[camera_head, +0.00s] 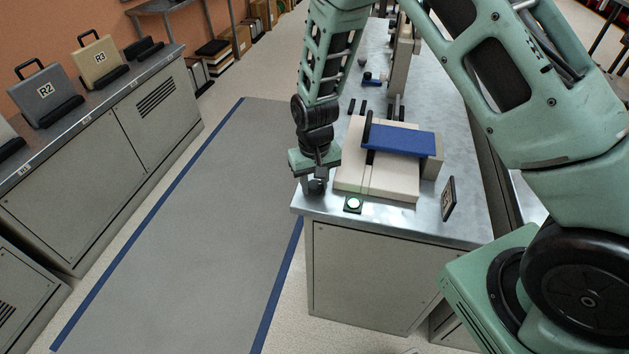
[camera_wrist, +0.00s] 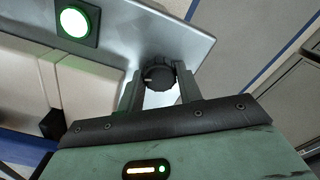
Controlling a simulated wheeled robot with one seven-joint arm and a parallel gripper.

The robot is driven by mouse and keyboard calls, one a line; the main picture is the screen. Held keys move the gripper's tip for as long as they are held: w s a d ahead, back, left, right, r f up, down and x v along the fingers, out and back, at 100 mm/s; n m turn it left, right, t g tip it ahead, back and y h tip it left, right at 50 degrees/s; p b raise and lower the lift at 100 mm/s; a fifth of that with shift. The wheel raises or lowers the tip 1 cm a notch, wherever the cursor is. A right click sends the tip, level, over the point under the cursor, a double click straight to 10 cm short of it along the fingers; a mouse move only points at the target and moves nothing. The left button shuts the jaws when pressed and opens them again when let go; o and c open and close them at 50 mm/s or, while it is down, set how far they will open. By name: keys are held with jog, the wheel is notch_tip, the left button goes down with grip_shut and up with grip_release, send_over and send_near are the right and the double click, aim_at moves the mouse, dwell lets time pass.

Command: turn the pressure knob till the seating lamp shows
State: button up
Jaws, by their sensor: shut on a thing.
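The pressure knob (camera_wrist: 158,76) is a dark, ribbed round knob with a pale mark on its face, at the edge of the metal bench top. My gripper (camera_wrist: 159,84) has one finger on each side of it and is shut on it. In the head view my gripper (camera_head: 314,184) points down at the bench's near left corner, and the knob is mostly hidden by the fingers. The seating lamp (camera_head: 353,203), a round lamp on a dark green square base, glows whitish green. It also glows in the wrist view (camera_wrist: 75,21).
A cream block fixture (camera_head: 378,180) with a blue plate (camera_head: 402,141) stands just right of my gripper. A small dark label plate (camera_head: 448,198) stands at the bench's right edge. A grey floor mat (camera_head: 215,190) with blue edges lies clear to the left.

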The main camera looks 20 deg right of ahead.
aim_at(315, 184)
jog(key=shift+r+m, duration=0.1)
jog(key=shift+m, duration=1)
jog(key=o, duration=1)
notch_tip(315, 184, up, 17)
jog(key=shift+r+b, duration=0.2)
jog(key=shift+b, duration=0.25)
